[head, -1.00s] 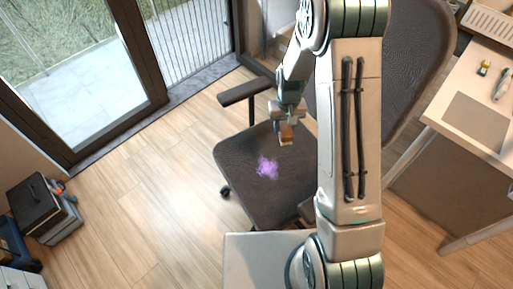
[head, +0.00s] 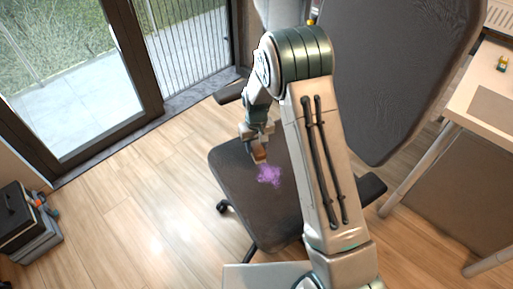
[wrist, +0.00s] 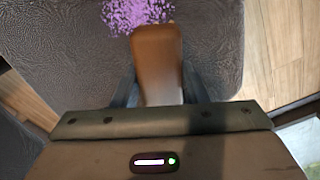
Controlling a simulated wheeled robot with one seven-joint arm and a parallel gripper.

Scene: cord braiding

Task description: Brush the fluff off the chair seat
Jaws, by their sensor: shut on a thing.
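The chair seat (head: 237,188) is dark grey and lies below my arm; it fills much of the wrist view (wrist: 60,60). A patch of purple fluff (head: 269,174) lies on the seat, and it also shows at the top of the wrist view (wrist: 135,14). My gripper (head: 257,144) is shut on a brown wooden brush handle (wrist: 157,62), seen in the head view as a small brown block (head: 260,154). The brush's far end is at the edge of the fluff. Its bristles are hidden, and I cannot tell whether they touch the seat.
The chair's backrest (head: 405,80) rises at the right, with armrests at the left (head: 230,92) and right (head: 371,187). A desk (head: 485,90) stands at the far right. A black box (head: 22,215) is at the lower left. Wooden floor (head: 130,200) is clear left of the chair.

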